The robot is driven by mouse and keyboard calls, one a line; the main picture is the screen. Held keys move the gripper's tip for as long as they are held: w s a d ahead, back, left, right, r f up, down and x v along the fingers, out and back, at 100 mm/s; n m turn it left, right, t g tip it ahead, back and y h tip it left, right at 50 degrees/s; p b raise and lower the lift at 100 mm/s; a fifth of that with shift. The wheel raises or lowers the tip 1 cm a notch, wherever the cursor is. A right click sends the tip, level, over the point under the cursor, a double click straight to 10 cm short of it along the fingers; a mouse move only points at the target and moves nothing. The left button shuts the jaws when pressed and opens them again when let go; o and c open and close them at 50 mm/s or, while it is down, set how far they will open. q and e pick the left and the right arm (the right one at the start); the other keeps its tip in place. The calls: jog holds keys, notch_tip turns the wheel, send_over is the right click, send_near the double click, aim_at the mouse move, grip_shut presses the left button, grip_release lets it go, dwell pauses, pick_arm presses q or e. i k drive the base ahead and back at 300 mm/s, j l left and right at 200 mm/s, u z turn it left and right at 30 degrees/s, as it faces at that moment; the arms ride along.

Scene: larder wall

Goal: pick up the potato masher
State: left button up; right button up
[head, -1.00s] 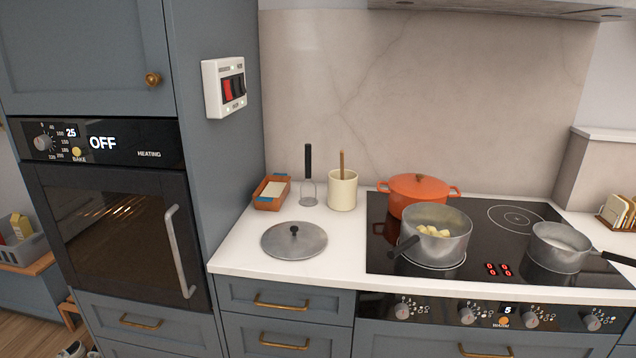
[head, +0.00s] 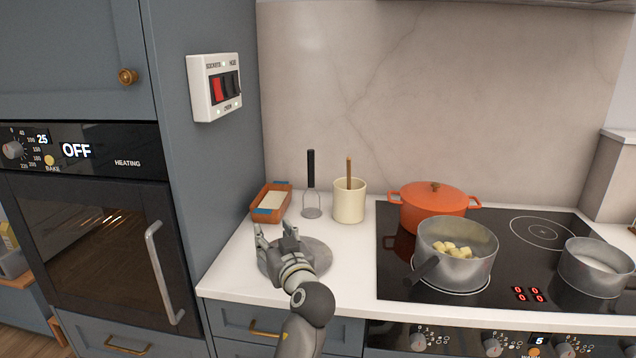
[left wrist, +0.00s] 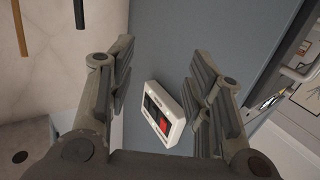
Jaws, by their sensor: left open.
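The potato masher (head: 311,183) stands upright on the white counter near the back wall, its black handle up and its wire head down. In the left wrist view, a black handle end (left wrist: 22,27) shows at the top left, apart from the fingers. My left gripper (head: 277,236) is open and empty above the counter, in front of the masher and over the grey lid (head: 318,262), which it partly hides. The open fingers also show in the left wrist view (left wrist: 160,85). My right gripper is not in view.
A cream crock (head: 350,203) with a wooden handle stands just right of the masher; a terracotta dish (head: 270,203) is to its left. An orange pot (head: 433,210) and a steel saucepan (head: 470,262) stand on the hob. A tall cabinet with a switch panel (head: 214,87) bounds the left.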

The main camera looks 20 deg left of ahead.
aim_at(311, 213)
jog(key=i, duration=1.1)
